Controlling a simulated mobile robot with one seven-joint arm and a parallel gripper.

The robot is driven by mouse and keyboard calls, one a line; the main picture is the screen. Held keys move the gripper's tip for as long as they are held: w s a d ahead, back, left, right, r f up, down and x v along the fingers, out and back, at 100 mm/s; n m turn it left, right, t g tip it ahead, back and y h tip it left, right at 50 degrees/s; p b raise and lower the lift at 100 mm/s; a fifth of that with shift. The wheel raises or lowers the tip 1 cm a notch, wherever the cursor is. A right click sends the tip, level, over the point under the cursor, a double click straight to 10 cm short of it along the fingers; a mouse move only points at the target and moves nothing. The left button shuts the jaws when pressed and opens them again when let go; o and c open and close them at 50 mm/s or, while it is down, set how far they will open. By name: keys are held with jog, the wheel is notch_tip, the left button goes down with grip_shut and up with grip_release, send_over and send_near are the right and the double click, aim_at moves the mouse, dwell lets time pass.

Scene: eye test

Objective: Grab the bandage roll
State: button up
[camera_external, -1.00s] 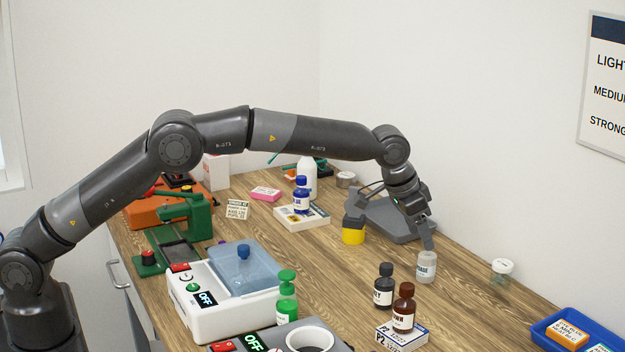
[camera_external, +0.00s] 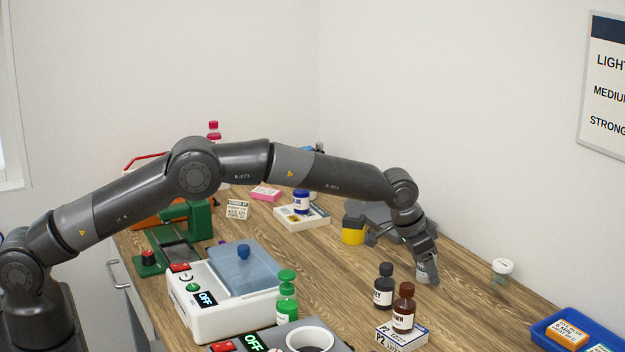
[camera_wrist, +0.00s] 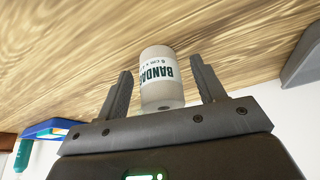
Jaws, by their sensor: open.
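The bandage roll (camera_wrist: 160,82) is a pale cylinder with a white label reading "BANDA…". In the wrist view it stands between the two open fingers of my gripper (camera_wrist: 163,90), with a visible gap to each finger. In the external view my gripper (camera_external: 427,270) is low over the table at the roll (camera_external: 422,271), and a finger hides part of the roll. The roll rests on the wooden table (camera_external: 350,290).
A dark bottle (camera_external: 383,287) and a brown bottle (camera_external: 403,308) stand left of and in front of my gripper. A clear jar with a white lid (camera_external: 502,271) stands to the right. A blue tray (camera_external: 541,335) is at the lower right. A yellow-and-dark item (camera_external: 353,236) stands behind left.

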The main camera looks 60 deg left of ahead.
jog(key=c, duration=1.1)
jog(key=shift+o, duration=0.2)
